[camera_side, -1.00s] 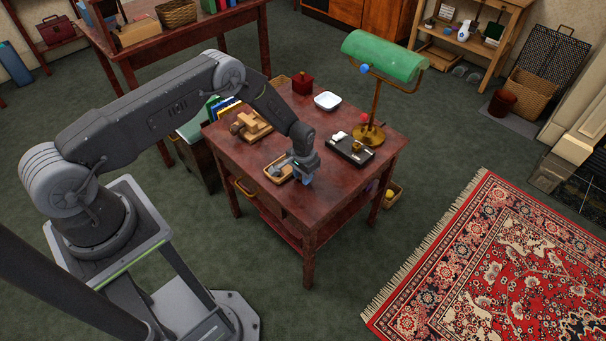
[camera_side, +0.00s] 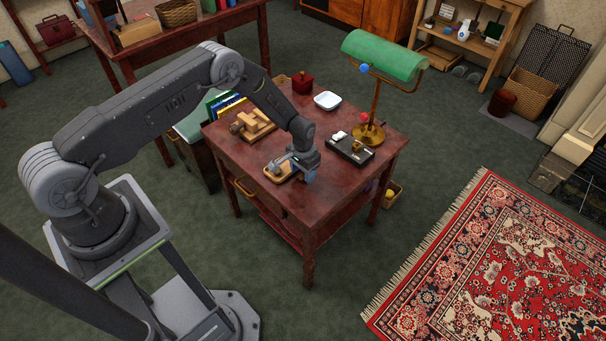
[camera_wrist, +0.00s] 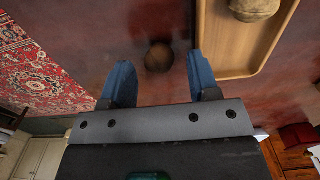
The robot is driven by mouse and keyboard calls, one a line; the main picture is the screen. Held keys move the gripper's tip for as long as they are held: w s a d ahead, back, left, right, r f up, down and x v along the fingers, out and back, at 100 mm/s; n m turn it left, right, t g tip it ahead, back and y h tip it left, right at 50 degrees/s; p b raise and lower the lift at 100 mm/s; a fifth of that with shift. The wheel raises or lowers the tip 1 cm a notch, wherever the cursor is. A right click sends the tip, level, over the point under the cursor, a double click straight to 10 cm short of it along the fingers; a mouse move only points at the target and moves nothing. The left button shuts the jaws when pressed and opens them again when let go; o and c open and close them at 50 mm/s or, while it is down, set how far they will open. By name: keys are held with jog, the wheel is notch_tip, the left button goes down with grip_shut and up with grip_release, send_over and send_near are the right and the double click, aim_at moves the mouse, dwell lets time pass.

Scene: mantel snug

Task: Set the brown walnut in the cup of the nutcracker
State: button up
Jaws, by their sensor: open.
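A dark brown round nut, which looks like the brown walnut (camera_wrist: 158,57), rests on the red-brown tabletop in the wrist view. It lies ahead of and between the blue fingertips of my gripper (camera_wrist: 160,76), just outside the tray. My gripper is open and empty. In the side view my gripper (camera_side: 305,176) is low over the front of the table, at the right end of the tray, and I cannot make out the walnut there. The wooden nutcracker (camera_side: 254,124) stands at the table's left side; its cup is too small to tell.
The wooden tray (camera_wrist: 234,70) holds a lighter tan nut (camera_wrist: 254,8). The table's middle is fairly clear.

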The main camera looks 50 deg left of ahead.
notch_tip(320, 180, up, 11)
notch_tip(320, 180, up, 16)
jog(key=t, duration=0.1)
send_over(303, 174)
jog(key=s+d, duration=0.1)
jog(key=s, duration=0.1)
jog(key=s+d+r+t, duration=0.3)
jog(key=s+r, duration=1.5)
jog(key=r, duration=0.1)
jog(key=shift+r, duration=0.4)
jog(key=shift+t, duration=0.8)
jog(key=s, duration=1)
jog(key=shift+s+d+r, duration=0.1)
jog(key=shift+d+r, duration=0.25)
jog(key=shift+d, duration=0.05)
jog(key=shift+c, duration=0.2)
jog(key=shift+s, duration=0.2)
jog(key=shift+c, duration=1.4)
